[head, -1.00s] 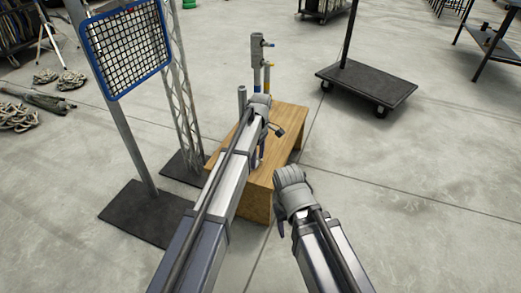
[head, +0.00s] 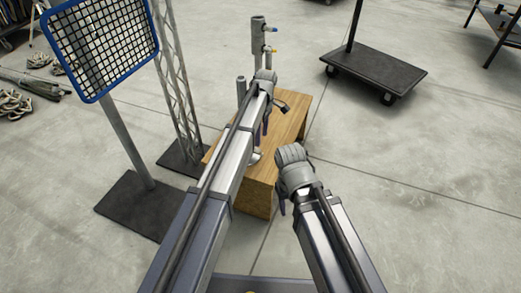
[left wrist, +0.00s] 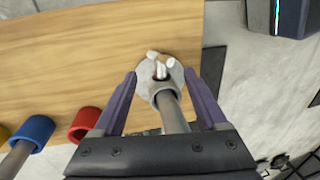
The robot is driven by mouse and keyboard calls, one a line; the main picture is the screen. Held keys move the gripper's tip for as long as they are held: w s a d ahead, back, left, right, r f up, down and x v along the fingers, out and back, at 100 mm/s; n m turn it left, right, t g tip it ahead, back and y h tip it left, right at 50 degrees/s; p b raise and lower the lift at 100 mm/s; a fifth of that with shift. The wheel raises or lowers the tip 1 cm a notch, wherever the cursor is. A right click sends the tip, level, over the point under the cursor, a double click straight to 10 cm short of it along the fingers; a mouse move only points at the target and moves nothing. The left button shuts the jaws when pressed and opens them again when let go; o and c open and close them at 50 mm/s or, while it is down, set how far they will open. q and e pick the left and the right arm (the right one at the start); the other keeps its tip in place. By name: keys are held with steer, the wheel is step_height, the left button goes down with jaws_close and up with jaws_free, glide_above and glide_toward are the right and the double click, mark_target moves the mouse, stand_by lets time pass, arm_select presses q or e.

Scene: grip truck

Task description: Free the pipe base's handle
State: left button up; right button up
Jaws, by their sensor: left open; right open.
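The pipe base (left wrist: 149,84) is a pale grey round piece on a wooden box top (left wrist: 60,55). A grey pipe (left wrist: 174,115) rises from it toward the left wrist camera. A small white and brown handle (left wrist: 160,62) shows at its far side; I cannot tell how it is fastened. My left gripper (left wrist: 161,76) is open, with one purple finger on each side of the pipe and base, apart from them. In the head view my left arm hides most of the base. My right gripper (head: 281,208) is open and empty, in front of the box's right side.
A blue-framed grid stand (head: 103,45) is at left, a black cart (head: 378,70) at back right.

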mark_target(260, 150)
arm_select(q)
steer(key=f+b, duration=0.4)
steer(key=f, duration=0.1)
steer(key=s+f+b, duration=0.1)
steer(key=f+b, duration=0.1)
steer(key=b, duration=0.1)
steer(key=shift+s+a+f, duration=0.1)
steer(key=shift+a+f, duration=0.1)
steer(key=shift+r, duration=0.1)
steer(key=shift+c, duration=0.2)
jaws_close()
